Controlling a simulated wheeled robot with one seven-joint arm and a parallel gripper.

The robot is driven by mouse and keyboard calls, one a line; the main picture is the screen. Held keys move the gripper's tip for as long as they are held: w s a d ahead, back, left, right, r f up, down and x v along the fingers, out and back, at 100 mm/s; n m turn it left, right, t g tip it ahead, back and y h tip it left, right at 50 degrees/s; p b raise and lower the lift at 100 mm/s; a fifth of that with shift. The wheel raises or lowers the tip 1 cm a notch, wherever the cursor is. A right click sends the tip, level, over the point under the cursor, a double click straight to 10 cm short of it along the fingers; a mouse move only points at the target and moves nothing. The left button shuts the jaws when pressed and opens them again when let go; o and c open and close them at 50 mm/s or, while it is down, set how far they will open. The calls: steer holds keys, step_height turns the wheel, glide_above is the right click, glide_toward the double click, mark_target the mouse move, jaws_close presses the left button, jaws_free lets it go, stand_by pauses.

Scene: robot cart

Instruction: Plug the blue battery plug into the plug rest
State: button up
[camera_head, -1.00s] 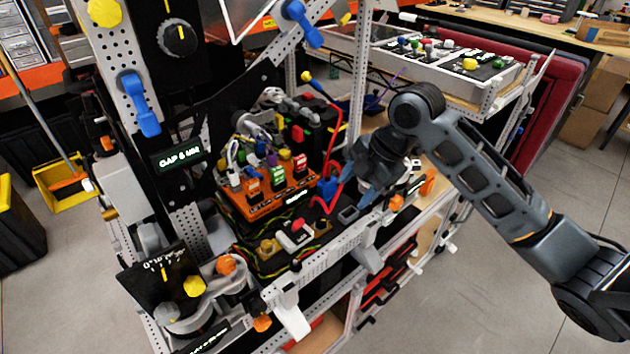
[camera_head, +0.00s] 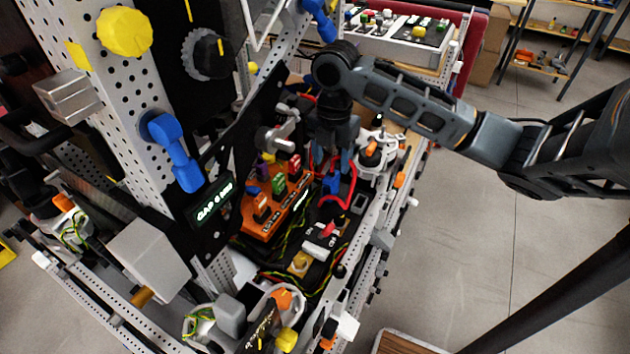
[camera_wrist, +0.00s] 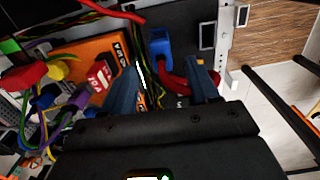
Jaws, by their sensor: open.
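The blue battery plug (camera_head: 332,184) sits low on the cart beside the orange module, with a red cable on it. In the wrist view the blue plug (camera_wrist: 160,43) lies ahead of the fingertips, roughly between their lines. My gripper (camera_head: 333,165) is above and behind the plug in the head view. In the wrist view my gripper (camera_wrist: 163,68) is open, with nothing clamped; the red cable shows between its fingers. A grey-rimmed rectangular socket (camera_head: 358,203), perhaps the plug rest, is right of the plug. It also shows in the wrist view (camera_wrist: 208,36). The plug's underside is hidden.
The orange module (camera_head: 262,222) with coloured connectors stands left of the plug. A black perforated panel (camera_head: 240,150) rises left of my gripper. A red-and-white switch (camera_head: 322,236) is in front. Loose wires crowd the module (camera_wrist: 60,105) in the wrist view.

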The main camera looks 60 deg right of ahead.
mark_target(331, 175)
step_height(331, 175, down, 7)
steer(key=shift+s+f+p, duration=0.1)
steer(key=shift+f+p, duration=0.1)
steer(key=shift+p, duration=0.3)
steer(key=c, duration=1.1)
steer(key=shift+o, duration=0.2)
steer(key=shift+r, duration=0.15)
